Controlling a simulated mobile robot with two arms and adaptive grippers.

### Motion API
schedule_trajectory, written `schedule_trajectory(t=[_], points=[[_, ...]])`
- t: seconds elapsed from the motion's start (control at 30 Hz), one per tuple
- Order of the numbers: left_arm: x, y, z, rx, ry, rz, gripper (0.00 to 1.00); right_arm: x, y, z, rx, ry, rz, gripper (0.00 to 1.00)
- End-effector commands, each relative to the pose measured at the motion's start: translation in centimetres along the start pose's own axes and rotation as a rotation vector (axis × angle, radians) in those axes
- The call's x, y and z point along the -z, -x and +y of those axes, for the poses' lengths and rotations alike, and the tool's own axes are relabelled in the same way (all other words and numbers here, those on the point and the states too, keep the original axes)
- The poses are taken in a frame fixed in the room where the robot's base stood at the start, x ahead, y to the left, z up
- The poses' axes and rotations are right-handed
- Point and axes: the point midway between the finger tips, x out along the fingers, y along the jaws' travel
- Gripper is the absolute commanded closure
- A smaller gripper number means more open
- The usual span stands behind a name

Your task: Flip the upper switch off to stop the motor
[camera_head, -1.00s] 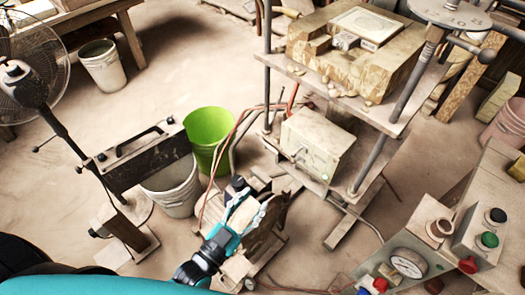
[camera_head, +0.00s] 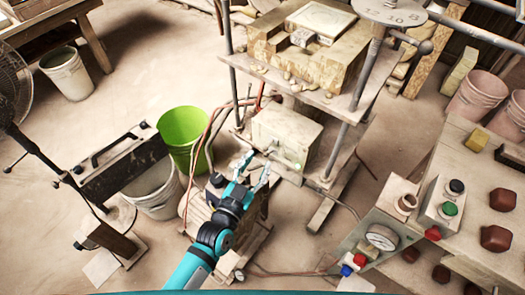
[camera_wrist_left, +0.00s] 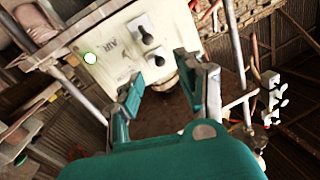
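The pale motor box (camera_head: 290,135) is under the press table. In the left wrist view, its face (camera_wrist_left: 118,50) shows two dark-levered switches: one higher in the picture (camera_wrist_left: 146,37), one lower (camera_wrist_left: 156,58). This view looks turned over, so I cannot tell surely which is the upper switch. A lit green lamp (camera_wrist_left: 90,58) is left of them, and shows in the head view (camera_head: 297,166). My left gripper (camera_head: 253,168) is open and empty in front of the box; its fingers (camera_wrist_left: 160,92) point at the switch area, apparently without touching. My right gripper is out of view.
Press posts (camera_head: 345,150) and the press table (camera_head: 330,98) frame the box. Red hoses (camera_head: 203,150) hang beside a green bucket (camera_head: 181,130). A control console (camera_head: 470,170) with buttons and a gauge stands at right. Floor at left is partly clear.

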Motion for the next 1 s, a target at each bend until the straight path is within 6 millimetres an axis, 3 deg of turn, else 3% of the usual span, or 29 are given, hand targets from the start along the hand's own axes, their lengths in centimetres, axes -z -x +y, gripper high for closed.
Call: schedule_trajectory(t=[0.1, 0.23, 0.63, 0.93, 1.0], points=[[0.1, -2.2, 0.0, 0.0, -0.001, 0.002, 0.62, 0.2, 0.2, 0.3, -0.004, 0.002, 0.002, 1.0], [0.0, -3.6, 0.0, 0.0, 0.0, 0.0, 0.62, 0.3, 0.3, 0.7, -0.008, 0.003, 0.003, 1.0], [0.0, -4.3, 0.0, 0.0, 0.0, 0.0, 0.62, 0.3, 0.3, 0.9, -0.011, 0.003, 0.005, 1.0], [0.0, -4.3, 0.0, 0.001, -0.001, 0.0, 1.0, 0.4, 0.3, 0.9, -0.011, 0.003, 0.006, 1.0], [0.0, -4.3, 0.0, 0.001, -0.001, 0.0, 1.0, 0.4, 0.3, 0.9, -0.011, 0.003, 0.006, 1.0]])
